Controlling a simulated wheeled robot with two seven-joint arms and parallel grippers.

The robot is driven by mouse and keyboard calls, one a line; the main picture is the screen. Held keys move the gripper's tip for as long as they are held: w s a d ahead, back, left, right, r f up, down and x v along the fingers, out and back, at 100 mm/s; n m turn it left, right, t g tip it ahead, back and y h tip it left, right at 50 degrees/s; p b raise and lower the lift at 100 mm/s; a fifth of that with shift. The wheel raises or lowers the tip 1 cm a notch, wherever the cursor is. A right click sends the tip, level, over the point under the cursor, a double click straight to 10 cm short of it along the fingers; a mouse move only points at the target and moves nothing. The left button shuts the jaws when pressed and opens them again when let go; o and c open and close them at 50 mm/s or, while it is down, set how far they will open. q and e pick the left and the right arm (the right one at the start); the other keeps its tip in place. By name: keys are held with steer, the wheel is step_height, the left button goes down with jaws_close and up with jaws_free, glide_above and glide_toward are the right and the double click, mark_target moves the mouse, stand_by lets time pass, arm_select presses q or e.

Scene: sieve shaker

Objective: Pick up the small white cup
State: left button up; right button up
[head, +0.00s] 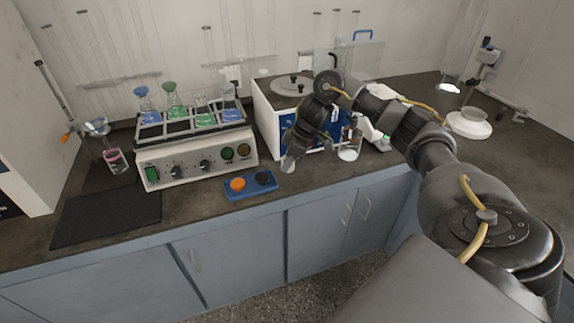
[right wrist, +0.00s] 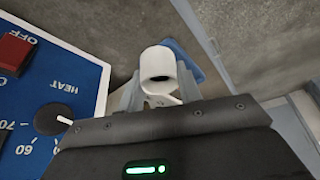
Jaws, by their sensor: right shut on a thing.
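The small white cup (right wrist: 158,64) is between the fingers of my right gripper (right wrist: 155,95) in the right wrist view, with its dark opening towards the camera. My right gripper (head: 289,157) is shut on the cup. In the head view the cup (head: 288,166) shows only as a small pale shape below the fingers, near the counter's front edge. I cannot tell whether it touches the counter. My left gripper is not in view.
A white box with a blue panel (head: 317,138) stands close behind my gripper. A dark mat (head: 105,218) lies at the left.

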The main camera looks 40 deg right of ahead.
steer(key=s+a+r, duration=0.5)
steer(key=s+a, duration=0.1)
steer(key=s, duration=0.2)
steer(key=s+a+n, duration=0.1)
steer(key=s+a, duration=0.1)
steer(key=a, duration=0.5)
steer(key=s+a+r+n, duration=0.1)
steer(key=s+a, duration=0.1)
steer(key=a, duration=0.6)
steer(key=shift+a+g+p, duration=0.15)
steer(key=shift+g+p, duration=0.15)
steer(key=shift+g, duration=0.1)
